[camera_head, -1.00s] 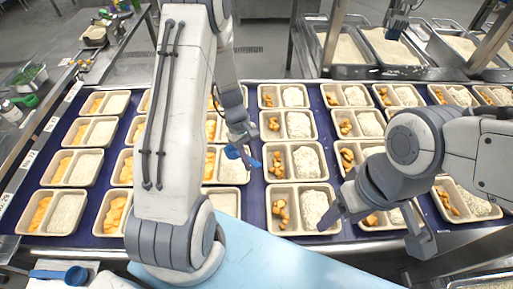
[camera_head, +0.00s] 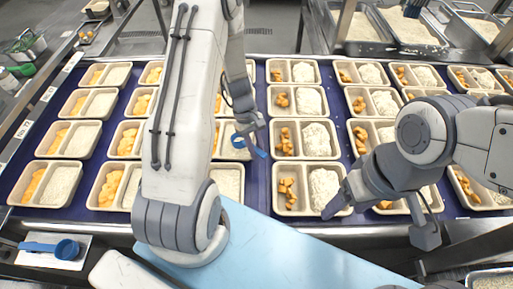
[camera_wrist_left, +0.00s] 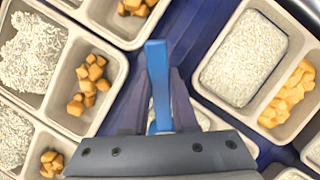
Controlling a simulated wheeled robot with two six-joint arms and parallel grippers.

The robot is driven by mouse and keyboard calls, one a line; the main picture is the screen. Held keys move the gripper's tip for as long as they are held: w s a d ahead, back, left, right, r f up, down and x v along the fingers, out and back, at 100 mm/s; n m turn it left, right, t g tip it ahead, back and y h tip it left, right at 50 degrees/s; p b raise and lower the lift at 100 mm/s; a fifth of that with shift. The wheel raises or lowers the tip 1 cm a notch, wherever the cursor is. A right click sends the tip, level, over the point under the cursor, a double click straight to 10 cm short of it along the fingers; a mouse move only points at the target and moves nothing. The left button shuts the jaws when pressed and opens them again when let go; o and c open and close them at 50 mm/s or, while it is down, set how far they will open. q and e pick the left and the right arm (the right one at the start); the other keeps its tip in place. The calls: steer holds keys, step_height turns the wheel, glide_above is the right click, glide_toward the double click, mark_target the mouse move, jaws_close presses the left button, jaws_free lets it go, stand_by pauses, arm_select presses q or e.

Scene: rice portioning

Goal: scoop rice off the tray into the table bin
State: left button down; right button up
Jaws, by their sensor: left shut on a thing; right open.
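My left gripper (camera_head: 246,121) is shut on the handle of a blue scoop (camera_head: 257,152). It holds the scoop over the blue belt, between two columns of trays. In the left wrist view the blue handle (camera_wrist_left: 158,85) stands between the fingers, and the scoop's cup is mostly hidden. A tray (camera_wrist_left: 196,72) with flat white rice (camera_wrist_left: 243,57) and orange pieces lies to the right there. A tray (camera_head: 273,190) with heaped rice (camera_head: 324,190) and orange chunks lies near the belt's front. My right gripper (camera_head: 380,219) is open and empty above the front trays. I cannot tell which container is the table bin.
Several two-compartment trays fill the blue belt (camera_head: 258,190) in columns. Another blue scoop (camera_head: 66,250) lies at the lower left. Metal pans of rice (camera_head: 408,27) stand at the back right. A light-blue panel (camera_head: 270,245) is in front of the belt.

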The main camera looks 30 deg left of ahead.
arm_select(q)
steer(key=shift+f+b, duration=0.35)
steer(key=shift+f, duration=0.4)
steer(key=shift+w+a+r+p, duration=0.15)
steer(key=shift+w+a+p, duration=0.25)
steer(key=shift+a, duration=0.25)
steer(key=shift+w+a, duration=0.2)
steer(key=shift+a, duration=0.3)
steer(key=shift+w+a, duration=0.2)
steer(key=shift+a, duration=0.25)
arm_select(e)
steer(key=shift+f, duration=0.1)
arm_select(q)
steer(key=shift+d, duration=0.1)
steer(key=shift+s+d, duration=0.35)
steer(key=shift+d, duration=0.25)
steer(key=shift+s+d, duration=0.3)
steer(key=shift+d, duration=0.3)
arm_select(e)
steer(key=shift+f, duration=0.15)
